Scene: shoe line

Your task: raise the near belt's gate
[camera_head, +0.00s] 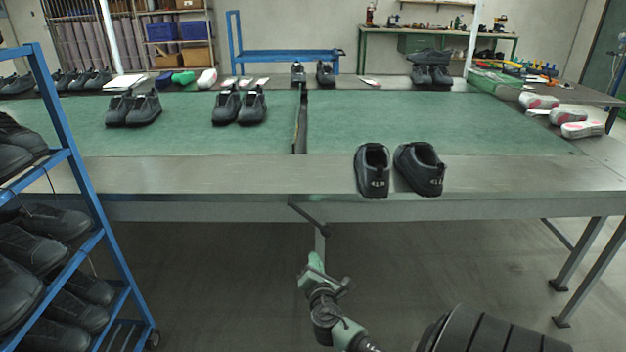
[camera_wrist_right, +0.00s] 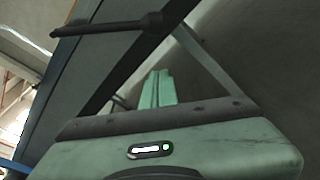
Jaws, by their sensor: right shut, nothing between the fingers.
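The near belt (camera_head: 180,130) is a green surface behind a grey metal front edge. A thin dark upright strip (camera_head: 300,125), which looks like the gate, crosses the belt at mid-picture. A dark lever (camera_head: 306,213) hangs tilted under the table's front edge, with a grey strut below it. The lever also shows at the top left of the right wrist view (camera_wrist_right: 105,25). My right gripper (camera_head: 315,258) is below the lever. Its green fingers (camera_wrist_right: 157,88) are together and empty, apparently apart from the lever bar. My left gripper is not in view.
Two black shoes (camera_head: 372,170) stand on the front edge, right of the gate. More shoes (camera_head: 238,106) stand on the belt. A blue rack (camera_head: 100,215) of black shoes is at the left. The floor under the table looks clear around my right arm.

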